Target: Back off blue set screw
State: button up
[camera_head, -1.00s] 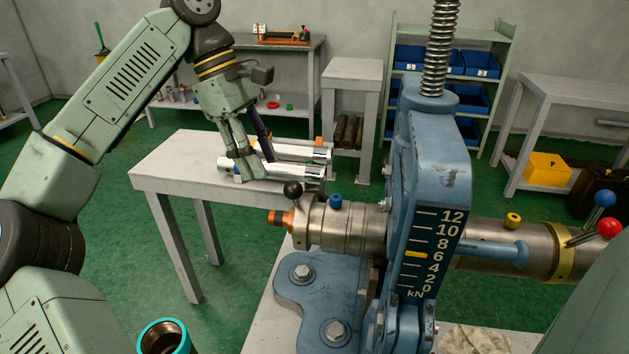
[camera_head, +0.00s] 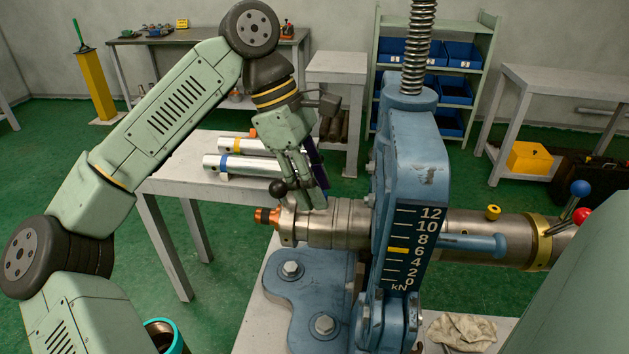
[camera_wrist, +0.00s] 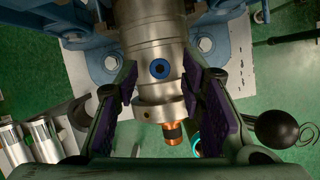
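The blue set screw (camera_wrist: 160,69) shows end-on in the wrist view, a round blue head with a dark centre on top of the metal cylinder (camera_wrist: 148,38). In the head view it is hidden behind my fingers, above the left part of the cylinder (camera_head: 340,222). My gripper (camera_head: 314,200) points down there. In the wrist view my gripper (camera_wrist: 161,72) is open, with its purple-padded fingers on either side of the screw and visible gaps to it. Nothing is between the fingers except the view of the screw and cylinder.
A black ball lever (camera_head: 278,189) stands just left of my fingers. The blue vise frame (camera_head: 400,160) rises close to the right. A yellow screw (camera_head: 493,212) sits further right on the cylinder. Two metal pipes (camera_head: 243,165) lie on the table behind.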

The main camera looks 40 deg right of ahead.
jog(key=shift+c, duration=0.2)
grip_shut()
jog(key=shift+n, duration=0.3)
